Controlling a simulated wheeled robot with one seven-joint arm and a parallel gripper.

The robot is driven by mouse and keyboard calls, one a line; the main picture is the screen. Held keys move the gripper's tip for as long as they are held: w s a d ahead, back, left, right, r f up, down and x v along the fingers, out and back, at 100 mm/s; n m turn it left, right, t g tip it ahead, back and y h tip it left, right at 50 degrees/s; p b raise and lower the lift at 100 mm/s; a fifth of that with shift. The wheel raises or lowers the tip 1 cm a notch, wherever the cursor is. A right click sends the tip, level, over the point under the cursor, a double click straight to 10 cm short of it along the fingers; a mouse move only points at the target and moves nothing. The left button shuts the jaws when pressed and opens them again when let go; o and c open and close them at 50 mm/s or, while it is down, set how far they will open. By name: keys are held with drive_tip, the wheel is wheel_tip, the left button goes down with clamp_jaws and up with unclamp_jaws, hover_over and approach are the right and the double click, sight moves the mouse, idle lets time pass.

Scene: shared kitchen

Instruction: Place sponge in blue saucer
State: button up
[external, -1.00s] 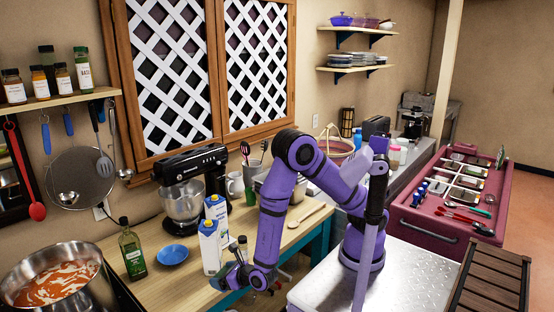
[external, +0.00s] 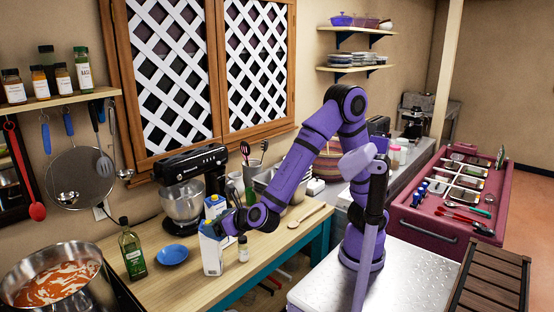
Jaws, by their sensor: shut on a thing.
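The blue saucer (external: 172,254) sits on the wooden counter, left of the milk cartons, and looks empty. My gripper (external: 213,228) is raised above the counter in front of the cartons, to the right of the saucer and higher than it. It is shut on a small dark bluish-green thing that I take for the sponge; its shape is mostly hidden by the fingers and is hard to make out.
Two cartons, the nearer one (external: 211,253) tall and white, stand close by my gripper. A small shaker (external: 243,249) is to their right. A green oil bottle (external: 132,252) stands left of the saucer, the mixer (external: 186,190) behind. A pot of red sauce (external: 55,275) is at the far left.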

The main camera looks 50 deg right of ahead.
wheel_tip(320, 180, up, 4)
drive_tip(key=shift+r, duration=0.1)
drive_tip(key=w+a+m+h, duration=0.3)
drive_tip(key=w+m+h, duration=0.1)
drive_tip(key=w, duration=1)
drive_tip(key=m+h, duration=0.3)
drive_tip(key=h, duration=0.1)
hover_over(173, 257)
wheel_tip(173, 257, down, 28)
drive_tip(key=shift+s+f, duration=0.15)
drive_tip(key=shift+f, duration=0.1)
drive_tip(key=shift+f, duration=0.4)
drive_tip(key=shift+f, duration=0.2)
